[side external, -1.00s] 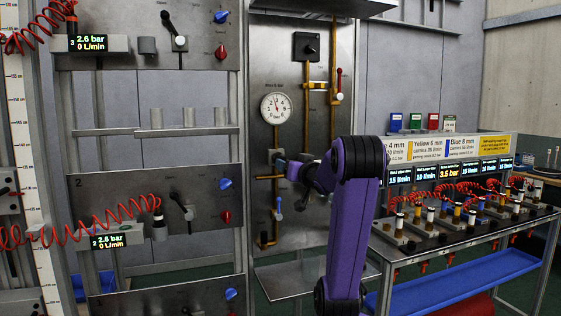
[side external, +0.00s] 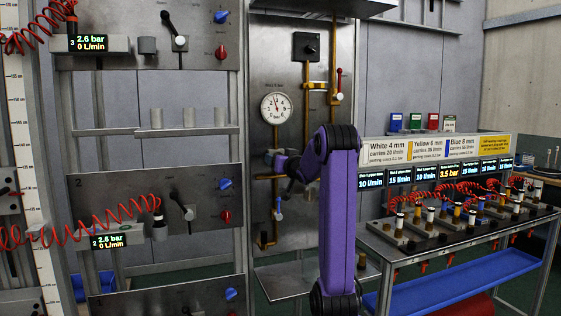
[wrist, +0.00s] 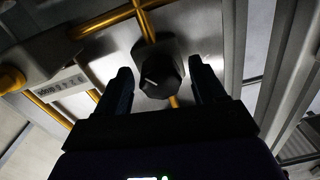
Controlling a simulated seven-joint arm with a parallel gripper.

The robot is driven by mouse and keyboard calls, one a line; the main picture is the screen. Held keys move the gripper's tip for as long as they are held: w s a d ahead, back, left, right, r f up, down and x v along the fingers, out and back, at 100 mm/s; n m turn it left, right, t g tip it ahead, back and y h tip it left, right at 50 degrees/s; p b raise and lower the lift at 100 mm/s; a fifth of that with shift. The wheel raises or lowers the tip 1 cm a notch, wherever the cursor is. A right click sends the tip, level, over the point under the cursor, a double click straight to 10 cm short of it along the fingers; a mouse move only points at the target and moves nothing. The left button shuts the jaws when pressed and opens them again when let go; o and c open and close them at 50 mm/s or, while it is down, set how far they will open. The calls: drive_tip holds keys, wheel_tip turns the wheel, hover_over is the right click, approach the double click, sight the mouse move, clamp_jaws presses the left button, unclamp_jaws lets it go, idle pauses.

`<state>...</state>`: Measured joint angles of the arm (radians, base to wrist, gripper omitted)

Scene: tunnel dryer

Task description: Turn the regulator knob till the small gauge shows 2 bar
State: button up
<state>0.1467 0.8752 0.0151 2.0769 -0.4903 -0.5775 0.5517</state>
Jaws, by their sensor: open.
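The regulator knob (wrist: 160,78), black and faceted with a pale mark on its face, sits between the two fingers of my gripper (wrist: 159,67) in the wrist view. The fingers are open, with a visible gap on each side of the knob. A round white gauge (side external: 276,108) marked in bar is above my gripper. Its dark needle points roughly upward; the exact reading is too small to tell.
Brass pipes (wrist: 110,20) run behind the knob. A bench (side external: 450,238) with hoses stands right.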

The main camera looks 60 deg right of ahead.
drive_tip(key=c, duration=1.1)
drive_tip(key=shift+o, duration=0.3)
drive_tip(key=shift+n, duration=3.3)
drive_tip(key=o, duration=1)
drive_tip(key=shift+o, duration=0.2)
